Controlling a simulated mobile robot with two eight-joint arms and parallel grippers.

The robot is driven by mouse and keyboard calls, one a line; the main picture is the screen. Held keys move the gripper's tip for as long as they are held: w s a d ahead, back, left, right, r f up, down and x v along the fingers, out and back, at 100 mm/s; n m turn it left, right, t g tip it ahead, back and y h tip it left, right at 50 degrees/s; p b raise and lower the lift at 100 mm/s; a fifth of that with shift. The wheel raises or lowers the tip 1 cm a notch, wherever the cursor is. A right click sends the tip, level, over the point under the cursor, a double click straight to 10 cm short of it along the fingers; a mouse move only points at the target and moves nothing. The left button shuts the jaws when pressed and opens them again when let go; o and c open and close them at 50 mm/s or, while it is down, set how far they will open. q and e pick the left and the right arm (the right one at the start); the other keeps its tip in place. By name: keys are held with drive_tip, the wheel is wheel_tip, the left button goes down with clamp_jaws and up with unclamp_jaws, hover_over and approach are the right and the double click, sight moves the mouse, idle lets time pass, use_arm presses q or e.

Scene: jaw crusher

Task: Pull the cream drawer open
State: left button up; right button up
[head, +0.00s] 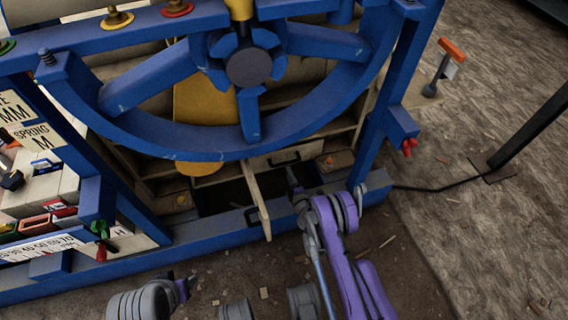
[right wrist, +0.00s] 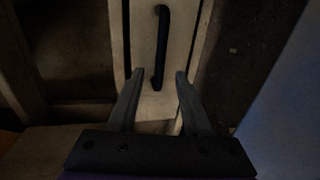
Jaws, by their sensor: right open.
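The cream drawer front (head: 278,164) sits low inside the blue machine frame, behind the big wheel, with a black bar handle (head: 285,158). In the right wrist view the drawer front (right wrist: 143,45) fills the middle and the handle (right wrist: 161,45) runs lengthwise up the picture. My right gripper (head: 292,177) is just in front of the drawer. Its fingers (right wrist: 158,76) are open, one on each side of the handle's near end, with nothing clearly gripped. What seems to be my left gripper (head: 185,287) shows at the bottom of the head view; its jaws are unclear.
A cream panel (head: 256,200) stands out edge-on, left of my right gripper, beside a dark opening. The blue lower beam (head: 200,236) crosses in front. The blue wheel (head: 175,140) hangs above.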

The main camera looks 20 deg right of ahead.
sight(285, 163)
drive_tip(key=b+x, duration=0.1)
drive_tip(key=x, duration=0.7)
drive_tip(key=shift+b, duration=0.4)
drive_tip(key=shift+c, duration=0.3)
clamp_jaws()
idle(0.6)
